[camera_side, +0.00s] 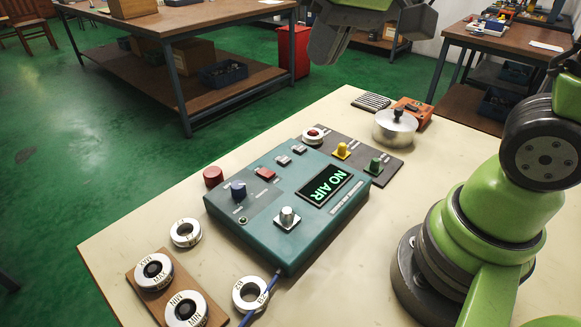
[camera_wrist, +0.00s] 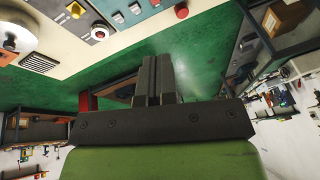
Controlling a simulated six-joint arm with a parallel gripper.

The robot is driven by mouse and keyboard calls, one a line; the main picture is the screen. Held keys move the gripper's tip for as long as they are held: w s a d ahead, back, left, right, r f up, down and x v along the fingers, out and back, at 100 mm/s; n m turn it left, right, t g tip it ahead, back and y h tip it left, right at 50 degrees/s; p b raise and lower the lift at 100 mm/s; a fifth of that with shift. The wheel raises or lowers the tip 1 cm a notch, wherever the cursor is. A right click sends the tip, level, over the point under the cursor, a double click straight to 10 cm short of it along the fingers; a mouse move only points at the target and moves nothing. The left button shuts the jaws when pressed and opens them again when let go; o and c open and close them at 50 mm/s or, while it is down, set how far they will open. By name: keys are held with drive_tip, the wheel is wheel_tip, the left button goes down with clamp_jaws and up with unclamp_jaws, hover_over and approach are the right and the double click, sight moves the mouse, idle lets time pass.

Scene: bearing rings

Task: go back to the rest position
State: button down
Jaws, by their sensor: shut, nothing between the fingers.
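My gripper (camera_side: 330,45) is high at the top of the side view, above and beyond the table's far edge. Its fingers are together and empty; in the wrist view the shut fingers (camera_wrist: 157,78) point over green floor. A bearing ring (camera_side: 186,232) lies on the table left of the teal box (camera_side: 285,250). Another ring, marked B2 (camera_side: 250,294), lies at the box's front corner by a blue cable. Rings marked MAX (camera_side: 154,272) and MIN (camera_side: 185,309) sit on a wooden board (camera_side: 134,283).
A dark plate (camera_side: 378,160) holds yellow and green knobs and a white ring-shaped part with a red centre (camera_side: 313,135). A metal lidded pot (camera_side: 396,127), an orange device (camera_side: 412,110) and a grille (camera_side: 371,101) stand behind. A red round knob (camera_side: 213,176) stands beside the box.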

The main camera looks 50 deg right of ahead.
drive_tip(key=w+f+n+g, duration=0.1)
drive_tip(key=w+f+g, duration=0.1)
drive_tip(key=w+f, duration=0.55)
drive_tip(key=n+g+h, duration=0.1)
drive_tip(key=g, duration=0.1)
hover_over(271, 175)
wheel_tip(271, 175, down, 8)
drive_tip(key=shift+f, duration=3.25)
drive_tip(key=shift+f, duration=1.25)
drive_tip(key=shift+r, duration=3.5)
